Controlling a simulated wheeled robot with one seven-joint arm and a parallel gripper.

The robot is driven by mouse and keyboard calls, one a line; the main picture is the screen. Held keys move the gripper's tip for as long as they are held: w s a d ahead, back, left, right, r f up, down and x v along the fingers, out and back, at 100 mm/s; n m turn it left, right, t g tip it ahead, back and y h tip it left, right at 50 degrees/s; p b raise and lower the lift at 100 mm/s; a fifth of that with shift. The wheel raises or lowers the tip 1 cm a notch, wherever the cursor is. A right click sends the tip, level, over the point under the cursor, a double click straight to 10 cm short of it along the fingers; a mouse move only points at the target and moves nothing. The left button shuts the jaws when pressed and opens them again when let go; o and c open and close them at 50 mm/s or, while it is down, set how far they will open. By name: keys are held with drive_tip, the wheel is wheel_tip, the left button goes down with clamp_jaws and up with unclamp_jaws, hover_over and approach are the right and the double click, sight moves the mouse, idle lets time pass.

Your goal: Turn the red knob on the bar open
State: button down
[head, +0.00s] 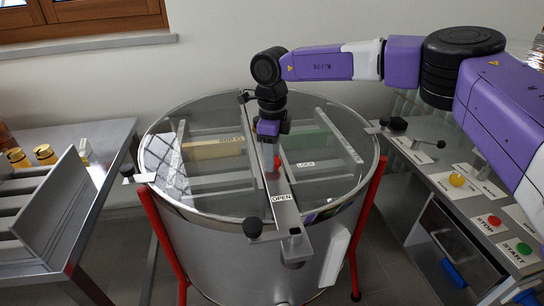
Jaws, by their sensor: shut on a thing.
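The red knob (275,168) sits on the metal bar (283,217) that crosses the round tank's clear lid. Only part of the knob shows beneath my gripper. My gripper (272,154) points down from above and is shut on the red knob; its fingers are small and partly hidden by the wrist. An OPEN label (281,197) lies on the bar in front of the knob. A LOCK label (305,164) lies to the right of it. I cannot tell which way the knob is turned.
The steel tank (220,255) stands on red legs, with black clamp knobs (253,227) around its rim. A metal bench (100,150) with trays and jars is at left. A control panel at right carries a red STOP button (494,220) and green START button (523,248).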

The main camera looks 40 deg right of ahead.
idle(0.5)
drive_tip(key=c, duration=0.8)
unclamp_jaws()
drive_tip(key=shift+r, duration=0.1)
wheel_tip(320, 180, up, 8)
drive_tip(key=shift+f+b, duration=0.15)
drive_tip(key=shift+b, duration=0.2)
drive_tip(key=shift+s, duration=0.1)
